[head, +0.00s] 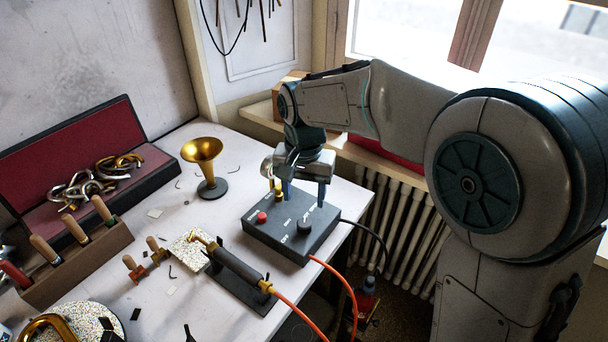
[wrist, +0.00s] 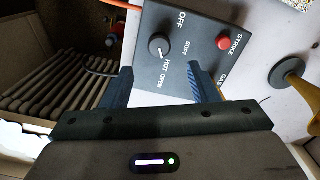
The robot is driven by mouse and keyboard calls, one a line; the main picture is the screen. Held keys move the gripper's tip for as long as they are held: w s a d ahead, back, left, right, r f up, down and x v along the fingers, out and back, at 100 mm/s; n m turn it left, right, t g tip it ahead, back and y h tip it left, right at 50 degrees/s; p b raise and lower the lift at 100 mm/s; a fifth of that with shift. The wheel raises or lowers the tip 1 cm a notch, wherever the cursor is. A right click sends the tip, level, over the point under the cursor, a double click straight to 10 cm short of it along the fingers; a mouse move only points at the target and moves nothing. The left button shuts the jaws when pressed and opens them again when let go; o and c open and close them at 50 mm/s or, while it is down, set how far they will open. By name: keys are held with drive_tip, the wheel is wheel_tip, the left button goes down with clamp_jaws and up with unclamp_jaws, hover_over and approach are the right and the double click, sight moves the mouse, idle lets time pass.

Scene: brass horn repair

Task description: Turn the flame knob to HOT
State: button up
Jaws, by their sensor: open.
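The grey control box (head: 280,240) stands at the table's right edge. My gripper (head: 304,190) points down over the back of the box, open and empty. In the wrist view its two blue fingers (wrist: 160,68) are apart, with the knob beyond their tips, not between them.
A red STRIKE button (head: 262,216) and a brass valve (head: 278,190) are on the box. A brass horn bell (head: 203,160) stands behind it to the left. A torch (head: 238,268) lies on a stand in front, with an orange hose. A radiator (head: 400,220) is past the table edge.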

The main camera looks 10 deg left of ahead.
wheel_tip(320, 180, up, 5)
drive_tip(key=shift+r, duration=0.15)
idle(0.5)
drive_tip(key=s+d+t, duration=0.1)
drive_tip(key=s+d, duration=0.3)
drive_tip(key=d, duration=1.2)
drive_tip(key=s+d+f+t, duration=0.1)
drive_tip(key=s+d+f, duration=0.3)
drive_tip(key=s+d, duration=0.5)
drive_tip(key=shift+s+d+f+t, duration=0.25)
drive_tip(key=shift+d+t, duration=0.15)
drive_tip(key=shift+d, duration=0.15)
